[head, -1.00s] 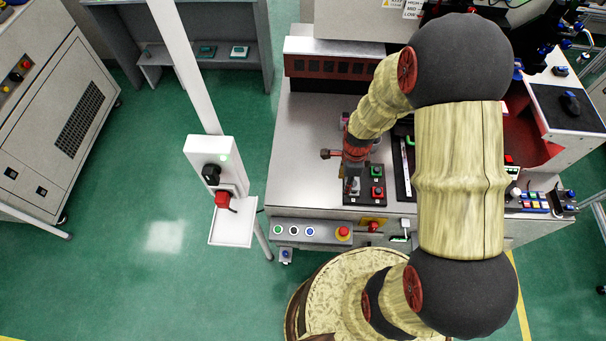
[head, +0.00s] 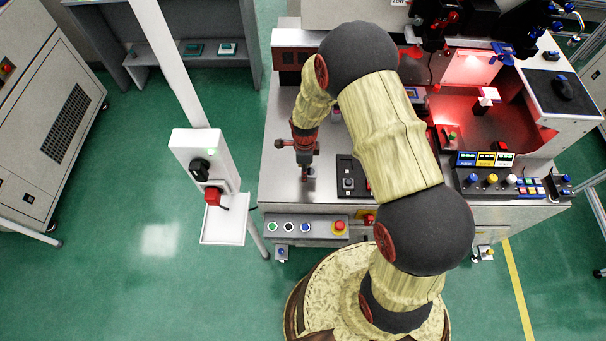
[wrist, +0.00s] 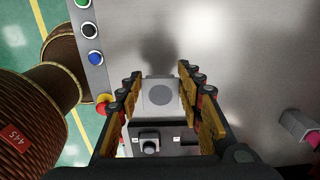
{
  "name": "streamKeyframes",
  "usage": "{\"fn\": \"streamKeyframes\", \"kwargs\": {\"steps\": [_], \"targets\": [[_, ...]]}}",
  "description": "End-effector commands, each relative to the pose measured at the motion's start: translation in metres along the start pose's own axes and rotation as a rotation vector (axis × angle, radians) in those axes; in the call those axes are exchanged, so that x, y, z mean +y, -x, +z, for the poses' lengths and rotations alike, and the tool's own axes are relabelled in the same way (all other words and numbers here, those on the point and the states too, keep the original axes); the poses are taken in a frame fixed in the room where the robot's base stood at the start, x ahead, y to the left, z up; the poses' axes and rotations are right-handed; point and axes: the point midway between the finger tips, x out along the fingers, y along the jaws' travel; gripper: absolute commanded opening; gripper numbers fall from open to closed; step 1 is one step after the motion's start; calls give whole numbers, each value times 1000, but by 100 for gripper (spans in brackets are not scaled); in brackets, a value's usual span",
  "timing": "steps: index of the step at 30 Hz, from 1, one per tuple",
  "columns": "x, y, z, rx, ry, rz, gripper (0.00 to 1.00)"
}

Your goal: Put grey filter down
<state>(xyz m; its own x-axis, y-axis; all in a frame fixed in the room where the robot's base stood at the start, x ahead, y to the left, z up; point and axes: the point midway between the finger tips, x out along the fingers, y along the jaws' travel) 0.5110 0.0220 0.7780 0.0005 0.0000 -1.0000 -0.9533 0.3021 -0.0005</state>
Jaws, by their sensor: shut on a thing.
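My gripper (wrist: 159,84) is shut on the grey filter (wrist: 161,94), a pale grey block with a darker round disc on its face. The filter sits between the two fingertips in the wrist view. In the head view, my gripper (head: 305,172) is over the bare metal worktop (head: 283,140), left of a black plate (head: 345,163). The filter is too small there to make out clearly. I cannot tell whether the filter touches the worktop. The black plate, with a grey knob-like part (wrist: 150,146), shows just below the filter in the wrist view.
A button panel (head: 303,228) with a red emergency stop runs along the worktop's front edge. A pink part (wrist: 298,127) stands on the worktop at the right of the wrist view. A red-lit station (head: 470,110) is at the right.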

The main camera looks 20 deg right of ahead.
Motion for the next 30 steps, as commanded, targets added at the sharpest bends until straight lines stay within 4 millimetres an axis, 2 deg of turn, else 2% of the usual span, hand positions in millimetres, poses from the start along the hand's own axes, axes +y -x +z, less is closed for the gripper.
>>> {"fn": "streamKeyframes", "kwargs": {"steps": [3,9,20,21,30], "targets": [[-2,-13,6,1,1,2,19],[-2,-38,5,0,0,1,19],[-2,-41,5,0,1,1,19],[-2,-41,5,0,1,1,38],[-2,-40,5,0,1,1,55]]}}
